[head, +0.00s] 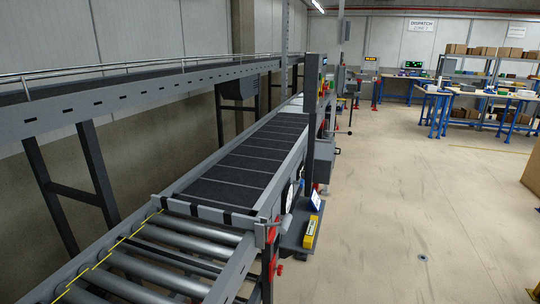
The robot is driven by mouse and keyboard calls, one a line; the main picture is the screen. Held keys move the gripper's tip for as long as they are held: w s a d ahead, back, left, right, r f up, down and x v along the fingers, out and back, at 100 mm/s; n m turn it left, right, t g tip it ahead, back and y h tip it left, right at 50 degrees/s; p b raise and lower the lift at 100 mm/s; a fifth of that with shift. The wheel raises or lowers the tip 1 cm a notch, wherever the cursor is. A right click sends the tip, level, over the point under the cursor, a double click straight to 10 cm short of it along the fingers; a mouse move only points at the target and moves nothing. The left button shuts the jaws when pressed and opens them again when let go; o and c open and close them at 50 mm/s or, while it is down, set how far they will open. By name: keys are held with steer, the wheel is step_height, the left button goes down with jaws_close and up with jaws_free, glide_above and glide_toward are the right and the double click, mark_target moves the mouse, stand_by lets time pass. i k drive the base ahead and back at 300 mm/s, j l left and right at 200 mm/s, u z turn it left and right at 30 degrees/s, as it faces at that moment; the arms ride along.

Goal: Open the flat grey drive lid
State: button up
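I cannot pick out the flat grey drive lid for certain. A grey box (324,160) is fixed to the right side of the belt conveyor (240,160), with a small handle-like part at its right. Its faces are small in the head view, and I cannot tell whether it carries the lid. A dark box (240,88) hangs under the upper conveyor (130,95) at the back. My gripper is not in view.
Bare rollers (150,262) fill the near left. A dark side shelf (297,234) holding a yellow item (310,231) juts out beside the belt. The floor (420,200) to the right is broadly clear. Workbenches (433,100) and racks stand far right.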

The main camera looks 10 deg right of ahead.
mark_target(323, 151)
steer(key=i+l+z, duration=0.55)
steer(key=i+z, duration=0.2)
steer(key=i, duration=0.3)
steer(key=i+l+z, duration=0.1)
steer(key=i+z, duration=0.3)
steer(key=i, duration=0.15)
steer(key=i+u, duration=0.2)
steer(key=i, duration=0.25)
steer(key=i+l+u, duration=0.2)
steer(key=i, duration=0.25)
steer(key=i+l+u, duration=0.2)
steer(key=i, duration=0.2)
steer(key=i+l+u, duration=0.15)
steer(key=i, duration=0.3)
steer(key=i+l+u, duration=0.7)
steer(key=i+l, duration=0.05)
